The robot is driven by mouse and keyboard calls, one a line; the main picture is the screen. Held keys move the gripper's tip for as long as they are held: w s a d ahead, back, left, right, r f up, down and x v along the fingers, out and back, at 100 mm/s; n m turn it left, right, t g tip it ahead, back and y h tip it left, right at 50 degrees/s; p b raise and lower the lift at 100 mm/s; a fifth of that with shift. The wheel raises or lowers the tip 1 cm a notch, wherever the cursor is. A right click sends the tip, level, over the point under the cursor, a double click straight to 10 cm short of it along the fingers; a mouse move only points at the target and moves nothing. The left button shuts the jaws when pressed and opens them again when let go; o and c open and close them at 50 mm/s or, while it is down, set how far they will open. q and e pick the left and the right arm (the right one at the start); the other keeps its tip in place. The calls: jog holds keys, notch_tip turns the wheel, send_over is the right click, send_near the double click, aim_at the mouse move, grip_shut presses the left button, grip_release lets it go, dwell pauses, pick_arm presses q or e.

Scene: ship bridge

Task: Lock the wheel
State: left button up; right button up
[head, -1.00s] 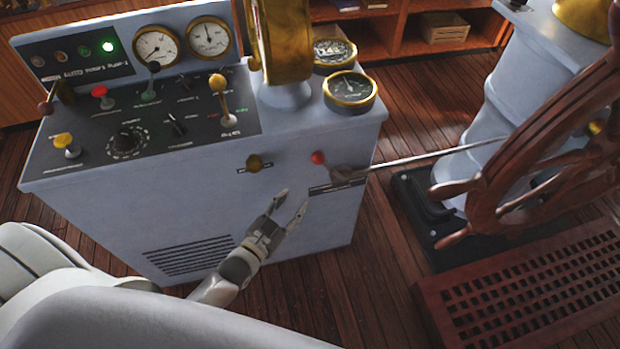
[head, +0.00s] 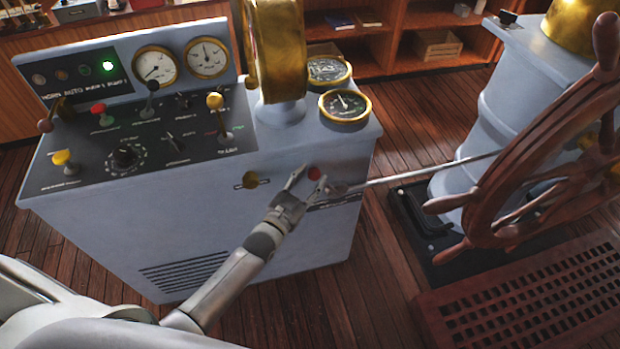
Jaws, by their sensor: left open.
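The wooden ship's wheel (head: 490,197) stands at the right on a pale blue pedestal (head: 497,118). A metal rod (head: 425,172) runs from the console's front face to the wheel's pedestal, passing behind the wheel's rim. A dark label strip beneath is partly hidden by the gripper. My right gripper is out of view.
The pale blue console (head: 215,235) carries levers, switches and gauges on top. A wooden grating (head: 430,315) lies on the floor below the wheel. Shelves (head: 400,45) stand behind.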

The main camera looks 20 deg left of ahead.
pick_arm(q)
jog(key=shift+w, duration=0.2)
grip_shut()
dwell(0.3)
